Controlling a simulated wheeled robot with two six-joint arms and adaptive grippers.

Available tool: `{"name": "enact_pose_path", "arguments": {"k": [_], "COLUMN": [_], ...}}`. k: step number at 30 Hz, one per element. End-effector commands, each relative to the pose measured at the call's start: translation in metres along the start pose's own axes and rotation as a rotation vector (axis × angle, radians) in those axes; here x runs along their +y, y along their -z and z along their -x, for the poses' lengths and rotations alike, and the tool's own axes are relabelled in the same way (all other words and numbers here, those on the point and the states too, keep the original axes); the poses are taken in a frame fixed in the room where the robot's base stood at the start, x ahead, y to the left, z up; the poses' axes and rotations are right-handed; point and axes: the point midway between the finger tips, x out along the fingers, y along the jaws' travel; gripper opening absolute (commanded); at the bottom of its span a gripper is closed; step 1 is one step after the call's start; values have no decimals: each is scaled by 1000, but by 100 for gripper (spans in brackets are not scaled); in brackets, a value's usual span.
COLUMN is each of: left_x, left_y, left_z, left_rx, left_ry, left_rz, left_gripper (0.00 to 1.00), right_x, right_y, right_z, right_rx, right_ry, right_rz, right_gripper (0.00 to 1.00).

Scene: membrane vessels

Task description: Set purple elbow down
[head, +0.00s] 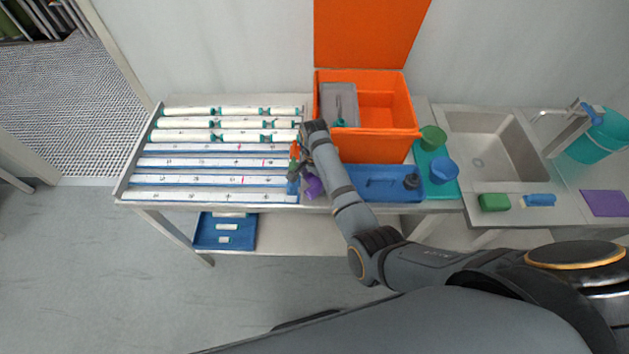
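The purple elbow (313,187) is a small purple piece at the right end of the slatted rack, near the table's front edge. My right gripper (308,171) points down just above it, with the arm coming in from the lower right. The fingers are small and dark here, and I cannot tell whether they touch or hold the elbow. I also cannot tell whether the elbow rests on the table. My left gripper is out of view.
The rack (210,164) holds several white tubes at the back; its front rows look empty. An orange bin (392,146), a blue tray (378,196) and green and blue cups (443,170) stand to the right, before a sink (484,148). Small orange and green pieces (294,149) sit beside the gripper.

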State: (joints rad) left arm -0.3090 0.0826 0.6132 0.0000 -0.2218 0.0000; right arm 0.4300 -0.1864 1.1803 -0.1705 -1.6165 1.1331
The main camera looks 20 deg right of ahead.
Motion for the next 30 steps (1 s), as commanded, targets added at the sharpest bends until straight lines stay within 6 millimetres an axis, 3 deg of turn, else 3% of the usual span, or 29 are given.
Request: {"name": "enact_pose_path", "arguments": {"k": [8,21,25,30], "left_x": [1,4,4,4], "left_y": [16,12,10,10], "left_z": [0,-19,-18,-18], "left_rx": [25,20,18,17], "left_ry": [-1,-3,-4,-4], "left_rz": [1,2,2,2], "left_gripper": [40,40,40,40], "right_x": [-1,-1,-1,0], "right_y": [0,0,0,0], "right_z": [9,106,121,125], "right_rx": [0,1,1,0], "right_ry": [2,4,2,0], "right_rz": [0,1,1,1], "right_gripper": [74,74,74,74]}}
